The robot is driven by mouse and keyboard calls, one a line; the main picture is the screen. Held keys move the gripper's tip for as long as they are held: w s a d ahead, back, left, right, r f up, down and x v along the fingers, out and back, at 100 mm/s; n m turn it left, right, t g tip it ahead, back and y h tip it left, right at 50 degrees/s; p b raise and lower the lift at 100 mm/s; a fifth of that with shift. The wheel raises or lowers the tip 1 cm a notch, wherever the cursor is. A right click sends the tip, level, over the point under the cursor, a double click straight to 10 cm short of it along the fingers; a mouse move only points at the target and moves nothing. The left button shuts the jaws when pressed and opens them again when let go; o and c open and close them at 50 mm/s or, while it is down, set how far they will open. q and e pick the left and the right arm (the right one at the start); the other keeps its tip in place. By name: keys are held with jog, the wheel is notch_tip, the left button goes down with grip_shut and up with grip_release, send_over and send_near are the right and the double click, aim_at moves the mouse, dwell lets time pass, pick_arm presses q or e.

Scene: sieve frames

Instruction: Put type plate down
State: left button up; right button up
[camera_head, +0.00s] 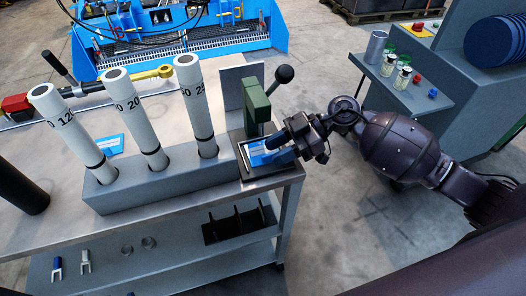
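A small blue and white type plate (258,157) is at the dark bed of a small press (257,108) with a green column and a black ball-ended lever. The press stands at the right end of the metal table. My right gripper (277,149) reaches in from the right, with its fingertips at the plate's right side. The fingertips are small and partly hidden, so I cannot tell whether they grip the plate. I also cannot tell whether the plate rests fully on the bed. A second blue plate (109,144) lies on the table behind the tubes. My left gripper is not in view.
A grey rack (150,188) holds three upright white tubes left of the press. A torque wrench (140,77) lies behind them. A lower shelf (190,262) carries fork-shaped parts and rings. A grey side bench (405,90) with vials stands at upper right. Floor between is open.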

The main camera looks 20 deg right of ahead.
jog(key=shift+a+f, duration=0.25)
jog(key=shift+a, duration=0.3)
jog(key=shift+c, duration=0.4)
grip_shut()
